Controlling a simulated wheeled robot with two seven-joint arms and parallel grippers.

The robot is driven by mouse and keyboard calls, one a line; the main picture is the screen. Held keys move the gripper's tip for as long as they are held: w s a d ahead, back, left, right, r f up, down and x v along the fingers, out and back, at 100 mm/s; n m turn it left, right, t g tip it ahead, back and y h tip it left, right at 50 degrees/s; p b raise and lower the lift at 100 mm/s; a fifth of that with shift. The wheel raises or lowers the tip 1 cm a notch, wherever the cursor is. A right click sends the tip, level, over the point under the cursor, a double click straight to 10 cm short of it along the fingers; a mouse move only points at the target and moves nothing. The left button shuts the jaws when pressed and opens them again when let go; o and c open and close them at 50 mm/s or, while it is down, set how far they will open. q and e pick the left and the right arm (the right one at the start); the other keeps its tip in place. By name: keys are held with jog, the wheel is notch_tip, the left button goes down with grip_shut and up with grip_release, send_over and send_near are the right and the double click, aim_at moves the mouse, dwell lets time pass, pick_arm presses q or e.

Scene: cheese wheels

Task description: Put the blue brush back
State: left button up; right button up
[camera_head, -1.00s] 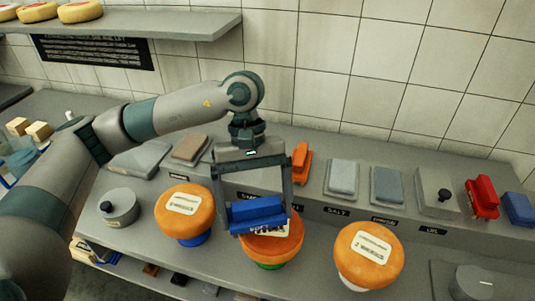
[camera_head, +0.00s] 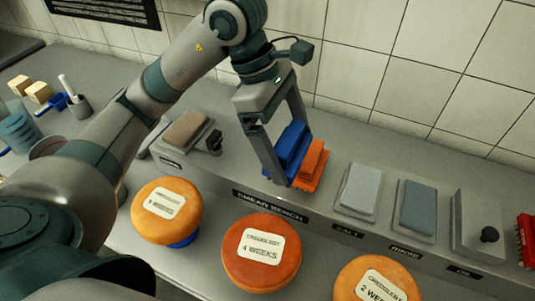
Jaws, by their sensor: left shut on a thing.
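My left gripper (camera_head: 288,158) is shut on the blue brush (camera_head: 291,144) and holds it at the front edge of the raised ledge. The brush is tilted and partly hidden by a finger. An orange brush (camera_head: 312,166) stands right beside it, just to the right in the picture; I cannot tell whether the two touch. The middle cheese wheel (camera_head: 262,270), labelled 4 weeks, sits on the lower bench in front. My right gripper is not in view.
The raised ledge (camera_head: 330,204) bears a brown pad (camera_head: 187,130), a pale pad (camera_head: 361,188), a grey pad (camera_head: 418,207) and a lidded box (camera_head: 478,225). A red brush (camera_head: 526,240) is at the right edge. Other cheese wheels (camera_head: 167,224) (camera_head: 377,284) flank the middle one.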

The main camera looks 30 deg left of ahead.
pick_arm(q)
jog(key=shift+w+a+f, duration=0.25)
jog(key=shift+w+a, duration=0.05)
jog(key=shift+a, duration=0.05)
jog(key=w+a+f+p, duration=0.1)
jog(key=w+a+f, duration=0.1)
jog(key=w+a+f+p, duration=0.2)
jog(key=a, duration=0.1)
jog(key=w+a+f+p, duration=0.1)
jog(key=w+a+f, duration=0.1)
jog(key=a, duration=0.1)
jog(key=shift+w+a+f, duration=0.2)
jog(key=shift+w+a, duration=0.05)
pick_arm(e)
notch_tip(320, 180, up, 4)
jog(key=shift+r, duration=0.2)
pick_arm(q)
jog(key=shift+f+p, duration=0.15)
jog(key=shift+p, duration=0.15)
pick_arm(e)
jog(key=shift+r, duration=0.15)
